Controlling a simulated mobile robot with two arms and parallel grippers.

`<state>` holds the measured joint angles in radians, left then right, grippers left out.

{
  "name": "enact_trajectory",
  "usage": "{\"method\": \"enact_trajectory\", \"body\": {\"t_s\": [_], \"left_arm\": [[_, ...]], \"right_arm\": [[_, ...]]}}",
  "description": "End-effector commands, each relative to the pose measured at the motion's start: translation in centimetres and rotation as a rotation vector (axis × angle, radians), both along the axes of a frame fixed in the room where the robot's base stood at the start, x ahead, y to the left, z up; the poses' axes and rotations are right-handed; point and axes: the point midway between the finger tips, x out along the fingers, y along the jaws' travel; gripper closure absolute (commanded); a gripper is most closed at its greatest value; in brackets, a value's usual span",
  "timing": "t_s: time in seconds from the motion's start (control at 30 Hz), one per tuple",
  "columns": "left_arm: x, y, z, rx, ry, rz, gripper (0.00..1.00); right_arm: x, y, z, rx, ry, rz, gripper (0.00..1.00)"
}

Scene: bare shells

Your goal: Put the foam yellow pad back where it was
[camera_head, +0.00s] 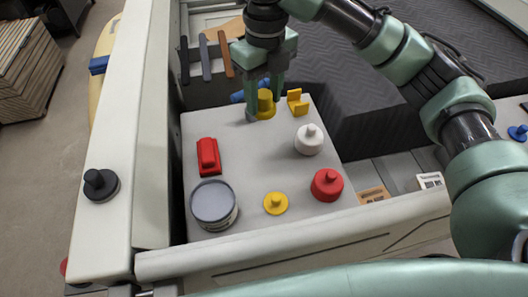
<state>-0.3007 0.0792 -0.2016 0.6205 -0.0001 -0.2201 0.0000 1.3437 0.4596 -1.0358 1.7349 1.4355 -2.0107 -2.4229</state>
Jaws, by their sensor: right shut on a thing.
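My right gripper (264,98) points down at the back of the white board (245,165). Its fingers are shut on a yellow round piece with a tall knob (265,103), at or just above the board's back edge. A finger hides part of it. A smaller yellow round piece with a knob (275,204) sits at the front middle of the board. A yellow angled piece (297,103) stands just right of the gripper. I cannot tell from looks which yellow piece is foam. My left gripper is not in view.
The board also bears a red block (208,156), a grey round tin (213,204), a white knobbed piece (309,139) and a red knobbed piece (327,185). The board's middle is clear. Pale walls (290,245) border it.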

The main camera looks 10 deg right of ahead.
Motion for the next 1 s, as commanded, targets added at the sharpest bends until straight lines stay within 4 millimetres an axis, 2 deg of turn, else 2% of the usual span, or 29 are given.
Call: {"method": "enact_trajectory", "body": {"t_s": [0.1, 0.4, 0.5, 0.77, 1.0], "left_arm": [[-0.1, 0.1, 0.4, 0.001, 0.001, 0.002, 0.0], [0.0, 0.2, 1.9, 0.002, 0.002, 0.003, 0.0], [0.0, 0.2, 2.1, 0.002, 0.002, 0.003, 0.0], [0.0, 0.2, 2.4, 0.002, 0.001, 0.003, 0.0], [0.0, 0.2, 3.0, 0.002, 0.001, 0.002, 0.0]], "right_arm": [[-0.2, 0.0, -3.3, -0.001, 0.009, -0.001, 0.89], [-0.2, -0.1, -10.8, -0.002, 0.006, -0.003, 0.89], [-0.2, -0.1, -12.4, -0.001, 0.003, -0.003, 0.89], [-0.1, 0.0, -14.5, 0.0, 0.003, -0.003, 0.89], [-0.1, 0.0, -17.7, 0.0, 0.002, -0.003, 0.89]]}}
